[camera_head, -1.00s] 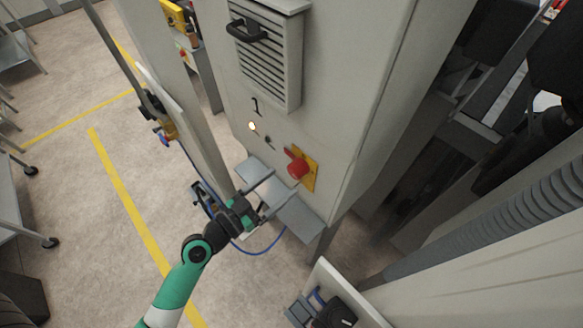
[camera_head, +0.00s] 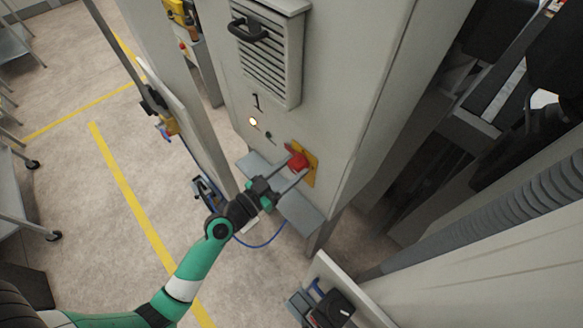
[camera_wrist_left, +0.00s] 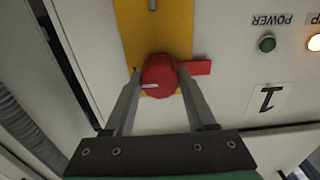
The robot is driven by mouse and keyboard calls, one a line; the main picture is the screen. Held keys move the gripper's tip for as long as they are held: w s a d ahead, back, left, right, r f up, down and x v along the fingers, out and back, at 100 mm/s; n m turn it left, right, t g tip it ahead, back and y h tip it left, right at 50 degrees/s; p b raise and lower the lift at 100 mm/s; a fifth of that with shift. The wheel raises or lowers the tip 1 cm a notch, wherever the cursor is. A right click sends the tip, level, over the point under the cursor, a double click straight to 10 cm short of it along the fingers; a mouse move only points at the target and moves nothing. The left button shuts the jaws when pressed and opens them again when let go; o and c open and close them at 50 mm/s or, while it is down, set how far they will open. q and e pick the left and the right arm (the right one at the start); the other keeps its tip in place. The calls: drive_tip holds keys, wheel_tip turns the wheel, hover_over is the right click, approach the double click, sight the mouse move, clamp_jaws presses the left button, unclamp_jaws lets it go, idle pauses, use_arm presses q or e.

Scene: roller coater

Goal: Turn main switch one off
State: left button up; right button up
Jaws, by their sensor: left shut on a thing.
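The main switch is a red rotary knob (camera_head: 297,161) on a yellow plate (camera_head: 311,172), on the front of the grey cabinet marked 1. In the left wrist view the red knob (camera_wrist_left: 160,76) shows a white mark pointing left, and a red tab (camera_wrist_left: 196,68) sticks out to its right. My left gripper (camera_head: 291,171) reaches the knob from the front. Its two fingers (camera_wrist_left: 160,88) stand on either side of the knob and are shut on it. My right gripper is not in view.
A lit lamp (camera_head: 253,121) and a dark green lamp (camera_head: 268,135) sit left of the switch. A grey shelf (camera_head: 303,212) juts out below it. A vented box with a black handle (camera_head: 248,28) is above. Open floor with yellow lines lies left.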

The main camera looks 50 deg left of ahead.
use_arm(q)
clamp_jaws()
drive_tip(key=shift+n, duration=0.3)
drive_tip(key=n, duration=0.8)
drive_tip(key=n+p, duration=0.1)
drive_tip(key=n, duration=0.3)
drive_tip(key=shift+r, duration=0.1)
drive_tip(key=n+p, duration=0.1)
drive_tip(key=n, duration=0.4)
drive_tip(key=shift+n, duration=0.3)
